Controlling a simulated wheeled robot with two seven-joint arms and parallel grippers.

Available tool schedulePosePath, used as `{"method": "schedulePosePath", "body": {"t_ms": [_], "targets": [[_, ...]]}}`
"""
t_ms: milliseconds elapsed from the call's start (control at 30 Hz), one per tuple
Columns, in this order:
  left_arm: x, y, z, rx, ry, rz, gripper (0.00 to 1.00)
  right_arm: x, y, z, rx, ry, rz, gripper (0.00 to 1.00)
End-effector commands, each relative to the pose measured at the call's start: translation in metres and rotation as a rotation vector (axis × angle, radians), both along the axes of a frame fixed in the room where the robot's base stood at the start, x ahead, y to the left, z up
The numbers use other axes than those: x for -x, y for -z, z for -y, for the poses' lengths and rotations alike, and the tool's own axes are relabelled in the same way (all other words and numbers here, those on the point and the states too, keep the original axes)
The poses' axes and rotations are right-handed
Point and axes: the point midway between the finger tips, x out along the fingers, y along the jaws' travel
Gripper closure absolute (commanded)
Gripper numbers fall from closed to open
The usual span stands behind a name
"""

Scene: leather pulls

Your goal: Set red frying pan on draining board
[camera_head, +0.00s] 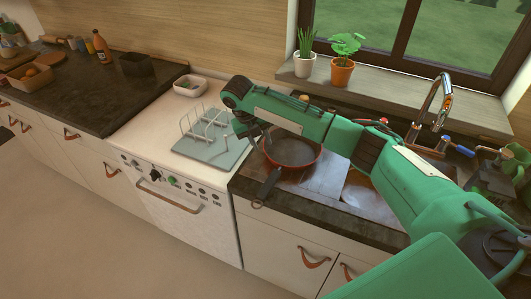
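The red frying pan (291,152) has a dark inside and a black handle that points toward the counter's front edge. It lies on or just above a dark surface right of the white stove; I cannot tell if it touches. My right arm crosses above and hides part of its far side. My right gripper (257,136) is at the pan's left rim, pointing down; its fingers are too small and dark to show if they grip it. My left gripper is out of view.
A wire rack on a grey-blue tray (205,154) stands on the stove, close left of the pan. A white bowl (189,86) is behind it. Two potted plants (341,72) stand on the sill.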

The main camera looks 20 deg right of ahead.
Motion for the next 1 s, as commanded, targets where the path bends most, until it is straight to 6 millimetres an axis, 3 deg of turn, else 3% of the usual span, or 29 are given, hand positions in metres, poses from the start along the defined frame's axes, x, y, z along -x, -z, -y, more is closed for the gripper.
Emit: {"method": "schedulePosePath", "body": {"t_ms": [200, 300, 867, 1000], "targets": [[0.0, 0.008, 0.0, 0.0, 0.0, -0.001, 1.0, -0.003, -0.039, -0.012, 0.001, -0.001, 0.003, 0.69], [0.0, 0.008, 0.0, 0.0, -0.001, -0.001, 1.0, -0.003, -0.047, -0.015, 0.0, 0.0, 0.001, 0.69], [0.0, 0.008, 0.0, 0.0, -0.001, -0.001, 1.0, -0.003, -0.052, -0.017, 0.0, 0.0, 0.0, 0.69], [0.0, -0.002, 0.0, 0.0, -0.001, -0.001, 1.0, -0.003, -0.062, -0.017, 0.0, 0.0, 0.0, 0.69]]}}
